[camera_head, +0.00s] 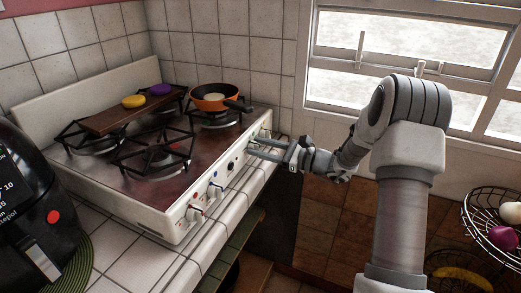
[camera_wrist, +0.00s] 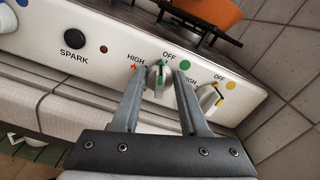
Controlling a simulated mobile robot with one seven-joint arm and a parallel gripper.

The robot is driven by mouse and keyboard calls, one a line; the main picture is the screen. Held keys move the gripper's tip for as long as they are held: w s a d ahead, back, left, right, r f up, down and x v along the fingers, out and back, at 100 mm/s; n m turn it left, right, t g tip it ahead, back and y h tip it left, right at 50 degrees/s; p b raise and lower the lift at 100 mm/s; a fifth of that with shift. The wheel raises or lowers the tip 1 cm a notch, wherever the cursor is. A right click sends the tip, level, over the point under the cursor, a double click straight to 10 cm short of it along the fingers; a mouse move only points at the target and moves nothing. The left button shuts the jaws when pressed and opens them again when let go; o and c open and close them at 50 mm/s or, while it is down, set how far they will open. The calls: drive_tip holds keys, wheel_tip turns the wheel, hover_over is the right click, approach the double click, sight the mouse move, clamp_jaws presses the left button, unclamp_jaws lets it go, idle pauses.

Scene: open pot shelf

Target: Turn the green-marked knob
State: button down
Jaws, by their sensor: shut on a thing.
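The green-marked knob (camera_wrist: 156,80) is on the white front panel of the stove, with a green dot (camera_wrist: 185,65) beside it. It has a pale grip with a green mark that points up, roughly toward the OFF label. My gripper (camera_wrist: 158,86) is shut on this knob, one finger on each side. In the head view my gripper (camera_head: 265,147) reaches in from the right to the far end of the stove's panel, and its fingers hide much of the knob there.
A yellow-marked knob (camera_wrist: 210,97) sits close to the right finger. A black SPARK button (camera_wrist: 74,38) is to the left. On the stove top (camera_head: 120,165) are an orange pan (camera_head: 212,101) and a wooden board (camera_head: 118,118). A wire basket (camera_head: 478,220) stands at right.

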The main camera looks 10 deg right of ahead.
drive_tip(key=shift+c, duration=2.2)
unclamp_jaws()
drive_tip(key=shift+d, duration=0.1)
drive_tip(key=shift+s+d, duration=0.2)
drive_tip(key=p+v, duration=0.1)
drive_tip(key=v, duration=1.5)
drive_tip(key=shift+s+d, duration=0.25)
drive_tip(key=shift+d, duration=0.05)
clamp_jaws()
